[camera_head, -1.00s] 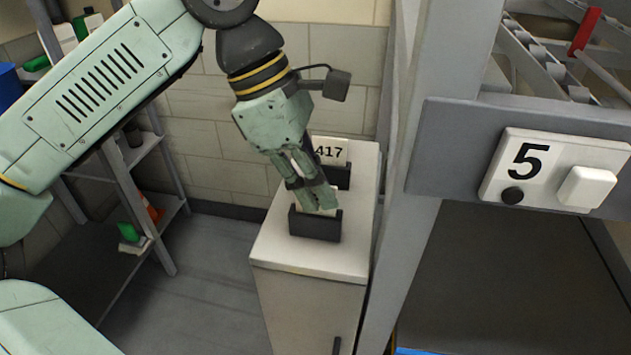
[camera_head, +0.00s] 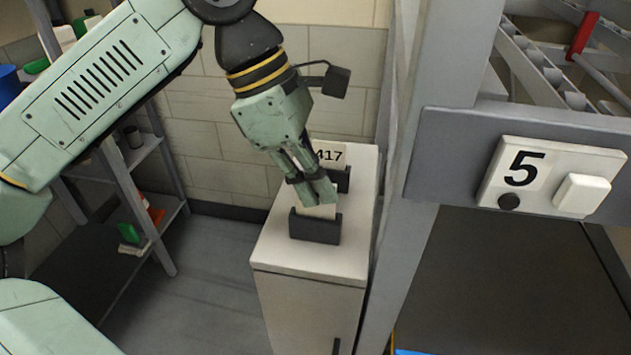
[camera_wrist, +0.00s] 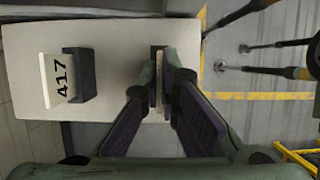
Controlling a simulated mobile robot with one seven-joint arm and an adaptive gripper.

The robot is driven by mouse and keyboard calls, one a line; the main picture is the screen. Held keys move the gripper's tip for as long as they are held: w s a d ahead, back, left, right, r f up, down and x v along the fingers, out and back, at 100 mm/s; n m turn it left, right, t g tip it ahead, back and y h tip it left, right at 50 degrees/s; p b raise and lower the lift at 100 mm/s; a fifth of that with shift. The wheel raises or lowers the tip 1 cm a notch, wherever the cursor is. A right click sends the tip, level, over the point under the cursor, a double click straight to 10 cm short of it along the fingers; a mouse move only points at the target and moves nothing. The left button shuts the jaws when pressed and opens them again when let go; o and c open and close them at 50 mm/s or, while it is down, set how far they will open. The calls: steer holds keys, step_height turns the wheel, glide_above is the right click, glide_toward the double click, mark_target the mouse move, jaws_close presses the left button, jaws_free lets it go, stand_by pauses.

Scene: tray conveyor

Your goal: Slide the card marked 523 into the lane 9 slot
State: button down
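My gripper (camera_head: 318,192) points down over the front dark holder (camera_head: 315,228) on a white cabinet. Its fingers are closed on a pale card (camera_head: 318,211), whose lower part shows between the fingertips and the holder. In the wrist view this card (camera_wrist: 159,88) is seen edge-on between the fingers; its number cannot be read. A second card, marked 417 (camera_head: 331,155), stands in the rear holder (camera_head: 343,180), partly behind the fingers; it also shows in the wrist view (camera_wrist: 57,78). No lane 9 slot is in view; a plate marked 5 (camera_head: 525,168) is at the right.
The white cabinet (camera_head: 313,258) stands beside a grey upright post (camera_head: 410,200) of the conveyor frame. Shelves (camera_head: 150,150) with small items are at the left. A tiled wall is behind. Open floor lies between shelves and cabinet.

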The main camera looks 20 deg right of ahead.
steer(key=shift+r+p, duration=1.2)
steer(key=shift+r, duration=0.9)
steer(key=shift+w+r, duration=0.1)
steer(key=shift+r, duration=1.9)
